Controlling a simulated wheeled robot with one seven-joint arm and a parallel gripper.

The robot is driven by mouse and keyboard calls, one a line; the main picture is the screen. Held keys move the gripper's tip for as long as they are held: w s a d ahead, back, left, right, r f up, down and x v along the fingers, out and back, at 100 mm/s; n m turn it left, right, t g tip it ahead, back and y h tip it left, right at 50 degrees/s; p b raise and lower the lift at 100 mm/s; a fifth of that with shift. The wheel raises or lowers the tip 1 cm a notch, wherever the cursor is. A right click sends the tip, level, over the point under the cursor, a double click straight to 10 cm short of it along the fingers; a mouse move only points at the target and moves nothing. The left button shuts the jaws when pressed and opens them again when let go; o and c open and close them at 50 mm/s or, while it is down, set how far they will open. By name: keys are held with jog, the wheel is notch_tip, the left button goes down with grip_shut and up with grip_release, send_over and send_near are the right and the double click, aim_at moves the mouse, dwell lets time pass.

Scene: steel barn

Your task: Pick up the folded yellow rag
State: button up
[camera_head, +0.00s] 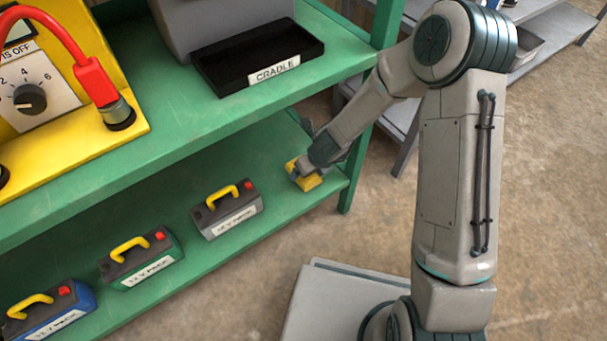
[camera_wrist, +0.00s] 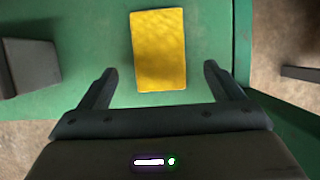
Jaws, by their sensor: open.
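The folded yellow rag (camera_wrist: 158,48) lies flat on the green lower shelf, near its right end. In the wrist view it is a yellow rectangle just beyond and between my fingertips. My gripper (camera_wrist: 155,75) is open and empty, with one finger to each side of the rag's near end. In the head view the rag (camera_head: 308,181) shows partly at the end of my arm, and my gripper (camera_head: 302,168) hides some of it. I cannot tell the height of the fingers above the shelf.
A grey battery pack (camera_head: 228,210) stands left of the rag, with a green one (camera_head: 142,262) and a blue one (camera_head: 48,310) farther along. The upper green shelf (camera_head: 190,120) with a black cradle tray (camera_head: 258,55) overhangs. A green post (camera_wrist: 242,45) stands close on the right.

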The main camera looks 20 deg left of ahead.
jog(key=b+x, duration=0.2)
jog(key=x, duration=0.3)
jog(key=shift+a+b, duration=0.25)
jog(key=shift+b, duration=0.05)
jog(key=shift+w, duration=0.1)
jog(key=c, duration=1.1)
jog(key=shift+o, duration=0.2)
jog(key=shift+r, duration=0.15)
